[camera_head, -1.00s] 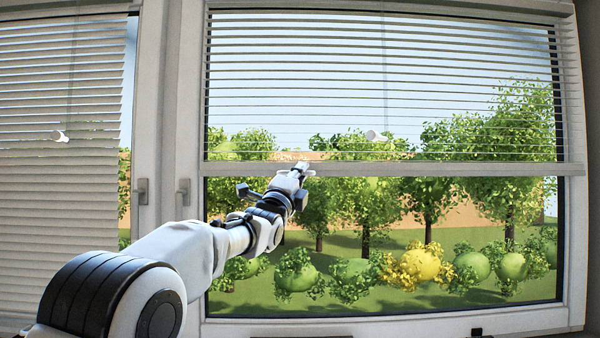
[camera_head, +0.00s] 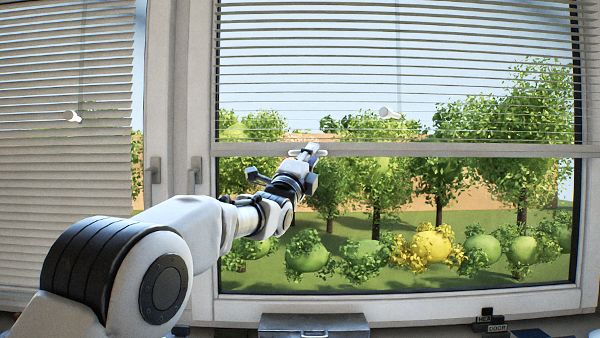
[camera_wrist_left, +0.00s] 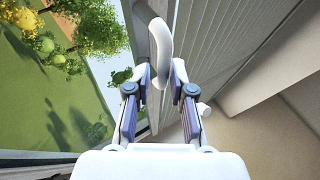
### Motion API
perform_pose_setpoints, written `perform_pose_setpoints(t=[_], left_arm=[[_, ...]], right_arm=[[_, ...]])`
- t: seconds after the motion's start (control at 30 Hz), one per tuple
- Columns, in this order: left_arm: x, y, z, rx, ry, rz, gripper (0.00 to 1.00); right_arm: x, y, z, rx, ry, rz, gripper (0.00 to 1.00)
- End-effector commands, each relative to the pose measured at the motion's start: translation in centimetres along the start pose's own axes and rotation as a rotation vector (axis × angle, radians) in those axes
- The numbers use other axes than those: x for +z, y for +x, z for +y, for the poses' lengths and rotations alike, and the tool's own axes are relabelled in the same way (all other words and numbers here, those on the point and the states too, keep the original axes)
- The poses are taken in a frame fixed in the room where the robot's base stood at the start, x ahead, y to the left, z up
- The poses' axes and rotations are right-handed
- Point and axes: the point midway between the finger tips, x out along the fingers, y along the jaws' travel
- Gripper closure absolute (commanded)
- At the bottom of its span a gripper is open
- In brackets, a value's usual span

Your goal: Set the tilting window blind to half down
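The right-hand window has a blind of thin slats (camera_head: 400,60), tilted so the outside shows between them. Its bottom rail (camera_head: 450,150) crosses about mid-window, with clear glass below. My left gripper (camera_head: 308,153) is at the rail's left part. In the left wrist view, a white curved handle (camera_wrist_left: 161,40) reaches down between the fingertips (camera_wrist_left: 163,76). The fingers stand apart with some gap beside the handle; a grip on it does not show. A white cord knob (camera_head: 388,113) hangs in front of the slats. My right gripper is out of view.
A second blind (camera_head: 60,200) covers the left window, with its own white knob (camera_head: 72,116). Window handles (camera_head: 195,174) sit on the frame between them.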

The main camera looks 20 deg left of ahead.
Motion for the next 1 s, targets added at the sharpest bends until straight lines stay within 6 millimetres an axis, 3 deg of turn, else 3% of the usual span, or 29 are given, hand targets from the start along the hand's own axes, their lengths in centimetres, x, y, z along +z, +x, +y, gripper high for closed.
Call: perform_pose_setpoints(t=[0.3,0.5,1.0], left_arm=[[0.0,-6.7,0.0,0.003,0.000,-0.001,0.78],[0.0,-10.0,0.1,0.003,0.000,-0.001,0.78],[0.0,-10.5,0.1,0.002,0.000,-0.001,0.78]], right_arm=[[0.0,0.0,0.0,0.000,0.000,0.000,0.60],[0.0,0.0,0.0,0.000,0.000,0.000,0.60],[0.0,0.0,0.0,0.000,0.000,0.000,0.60]])
